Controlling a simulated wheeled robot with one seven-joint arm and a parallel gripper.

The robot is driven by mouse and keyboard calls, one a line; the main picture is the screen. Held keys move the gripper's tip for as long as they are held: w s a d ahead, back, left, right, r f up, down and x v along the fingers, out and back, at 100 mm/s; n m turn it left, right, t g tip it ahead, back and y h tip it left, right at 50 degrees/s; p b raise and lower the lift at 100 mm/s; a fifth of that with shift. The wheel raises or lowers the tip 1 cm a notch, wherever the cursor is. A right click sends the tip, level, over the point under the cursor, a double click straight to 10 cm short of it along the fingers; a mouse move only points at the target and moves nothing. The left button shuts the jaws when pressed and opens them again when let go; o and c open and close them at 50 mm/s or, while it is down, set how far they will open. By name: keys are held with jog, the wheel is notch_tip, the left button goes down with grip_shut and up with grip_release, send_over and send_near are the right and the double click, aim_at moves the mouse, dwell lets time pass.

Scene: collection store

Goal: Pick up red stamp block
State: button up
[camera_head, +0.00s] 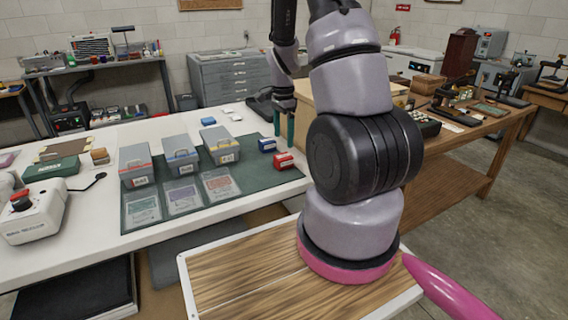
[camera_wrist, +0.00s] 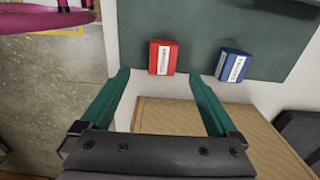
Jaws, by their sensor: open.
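The red stamp block (camera_head: 283,161) lies on the right end of the dark green mat (camera_head: 258,180), near the table's edge. In the wrist view the red block (camera_wrist: 162,57) sits just beyond the fingertips, between their lines, with a white label on it. My gripper (camera_head: 284,122) is above the table by the red block; its teal fingers also show in the wrist view (camera_wrist: 163,85). They are open and empty, apart from the block. A blue stamp block (camera_head: 267,145) stands behind the red one; it shows to its right in the wrist view (camera_wrist: 233,65).
Three grey boxes (camera_head: 181,162) and several cards (camera_head: 184,197) are on the mat to the left. A wooden box (camera_head: 316,100) stands close to my gripper on the right. A white device with a red knob (camera_head: 32,215) is at far left.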

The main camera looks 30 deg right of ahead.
aim_at(283, 155)
jog(key=f, duration=0.9)
jog(key=shift+w+d+f, duration=0.15)
jog(key=shift+w, duration=0.15)
jog(key=shift+c, duration=0.3)
jog(key=c, duration=1.4)
notch_tip(283, 155, up, 10)
jog(key=shift+r, duration=0.1)
jog(key=shift+c, duration=0.2)
